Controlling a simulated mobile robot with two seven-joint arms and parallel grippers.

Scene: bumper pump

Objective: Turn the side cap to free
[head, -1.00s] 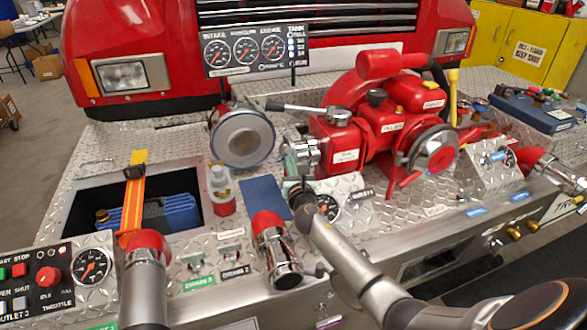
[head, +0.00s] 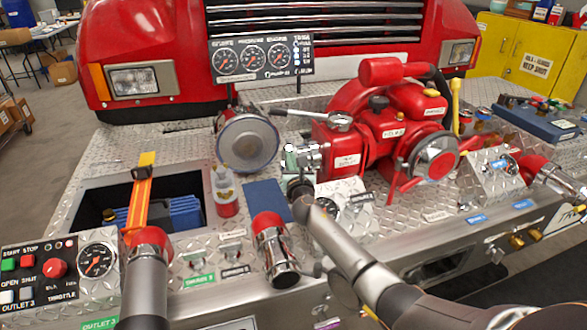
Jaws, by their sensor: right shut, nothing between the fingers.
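A chrome, lugged cap (head: 303,157) sits on the left side of the red pump (head: 392,128). I take it for the side cap. My right arm comes in from the lower right, and its dark right gripper (head: 297,182) is just below and left of this cap. The gripper is shut with nothing in it. The fingertips are small and partly lost against the chrome, so I cannot tell whether they touch the cap. A grey arm link of mine stands at the lower left; no left fingers show.
A large round grey cap (head: 247,140) stands left of the pump. A lever (head: 305,113) reaches over the gap between them. A red-collared outlet (head: 274,250), a blue pad (head: 266,199) and a bottle (head: 225,192) are near the right gripper. An open bin (head: 90,191) lies left.

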